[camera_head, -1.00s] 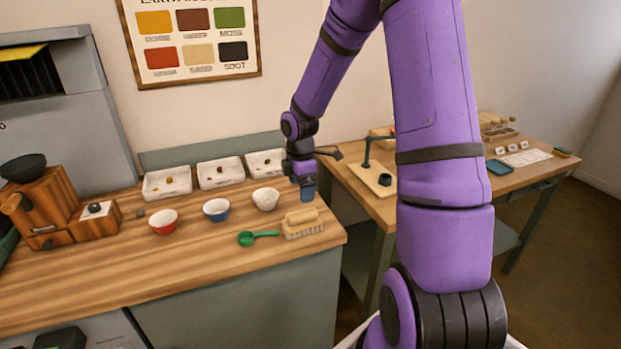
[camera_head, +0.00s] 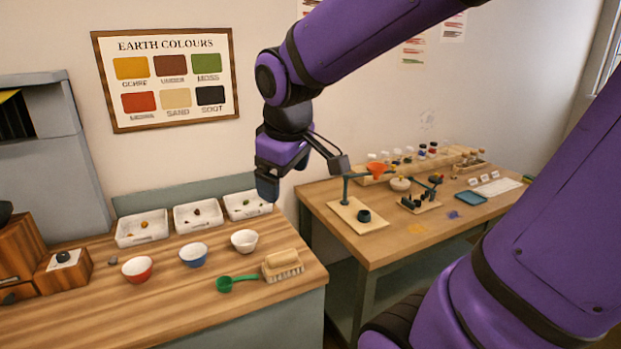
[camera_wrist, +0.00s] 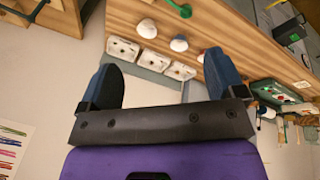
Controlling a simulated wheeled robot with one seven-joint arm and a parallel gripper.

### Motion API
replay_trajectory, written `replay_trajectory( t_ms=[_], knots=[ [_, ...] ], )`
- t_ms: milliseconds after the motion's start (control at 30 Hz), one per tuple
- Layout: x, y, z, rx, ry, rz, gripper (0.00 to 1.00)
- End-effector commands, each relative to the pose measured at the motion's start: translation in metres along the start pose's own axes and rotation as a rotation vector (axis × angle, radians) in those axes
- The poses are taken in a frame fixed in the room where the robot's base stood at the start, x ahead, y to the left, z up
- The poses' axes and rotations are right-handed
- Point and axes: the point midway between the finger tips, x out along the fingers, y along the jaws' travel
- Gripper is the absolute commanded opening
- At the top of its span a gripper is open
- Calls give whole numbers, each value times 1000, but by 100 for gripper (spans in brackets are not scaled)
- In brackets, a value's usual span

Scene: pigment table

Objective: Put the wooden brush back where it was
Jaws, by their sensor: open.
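The wooden brush (camera_head: 282,265) lies on the right end of the wooden counter (camera_head: 200,310), with its pale bristles down. It is right of the green scoop (camera_head: 238,281) and in front of the white bowl (camera_head: 244,240). My gripper (camera_head: 267,188) is raised above the back right of the counter, over the right-hand white tray (camera_head: 248,205), well apart from the brush. In the wrist view my gripper (camera_wrist: 165,62) is open, with nothing between its two blue fingers. I cannot make out the brush in the wrist view.
A blue bowl (camera_head: 193,255) and a red bowl (camera_head: 138,269) stand left of the white bowl, with white trays behind. A second table (camera_head: 400,240) on the right holds a small stand, an orange funnel and jars. The counter's front strip is clear.

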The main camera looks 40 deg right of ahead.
Motion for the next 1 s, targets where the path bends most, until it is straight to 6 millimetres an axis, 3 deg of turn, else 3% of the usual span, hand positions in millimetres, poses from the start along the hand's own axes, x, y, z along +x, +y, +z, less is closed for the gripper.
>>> replay_trajectory(
  t_ms=[200,400,1000],
  knots=[
    [-42,-28,38,208,106,-37,89],
    [-59,-43,63,337,163,-87,89],
    [-63,-47,70,379,176,-106,89]
  ],
)
